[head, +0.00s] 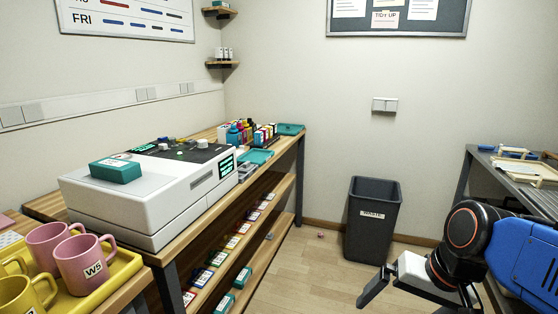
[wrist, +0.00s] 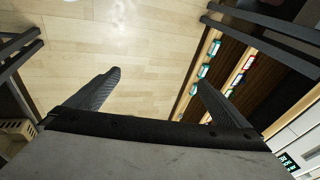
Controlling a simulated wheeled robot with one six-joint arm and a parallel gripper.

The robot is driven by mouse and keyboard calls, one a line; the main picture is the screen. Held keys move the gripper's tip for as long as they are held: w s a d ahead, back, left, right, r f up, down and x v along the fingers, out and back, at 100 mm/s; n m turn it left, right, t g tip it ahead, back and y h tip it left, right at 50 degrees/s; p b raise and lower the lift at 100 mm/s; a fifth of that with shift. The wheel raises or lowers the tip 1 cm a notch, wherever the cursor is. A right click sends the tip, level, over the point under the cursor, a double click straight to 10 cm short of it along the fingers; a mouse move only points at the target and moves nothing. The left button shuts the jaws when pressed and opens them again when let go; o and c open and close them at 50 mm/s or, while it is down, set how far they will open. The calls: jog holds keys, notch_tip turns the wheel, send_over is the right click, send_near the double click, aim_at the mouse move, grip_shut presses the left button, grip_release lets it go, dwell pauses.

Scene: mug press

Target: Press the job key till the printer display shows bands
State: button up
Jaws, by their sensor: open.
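The printer (head: 120,205) is a large white box on the wooden bench at left. Its dark top panel (head: 165,150) carries small controls, among them a white knob (head: 202,144) and a green button (head: 180,154). A display (head: 226,164) with green marks is on its front face; its pattern is too small to read. I cannot tell which control is the job key. My gripper (head: 382,289) is at the lower right, well away from the printer. In the wrist view my gripper (wrist: 158,80) is open and empty above the floor; a dark display (wrist: 288,162) shows at lower right.
A teal box (head: 116,170) lies on the printer. Pink and yellow mugs (head: 82,262) stand in a yellow tray at the front left. Ink bottles (head: 240,132) stand behind the printer. A grey waste bin (head: 372,222) is by the wall. The floor between the benches is mostly clear.

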jog(key=s+d+n+t+h, duration=0.1)
jog(key=s+d+n+h, duration=0.1)
jog(key=d, duration=0.3)
jog(key=shift+s+d+f+n+t+h, duration=0.15)
jog(key=shift+s+f+n+t+h, duration=0.2)
jog(key=shift+n, duration=0.35)
grip_shut()
dwell(1.0)
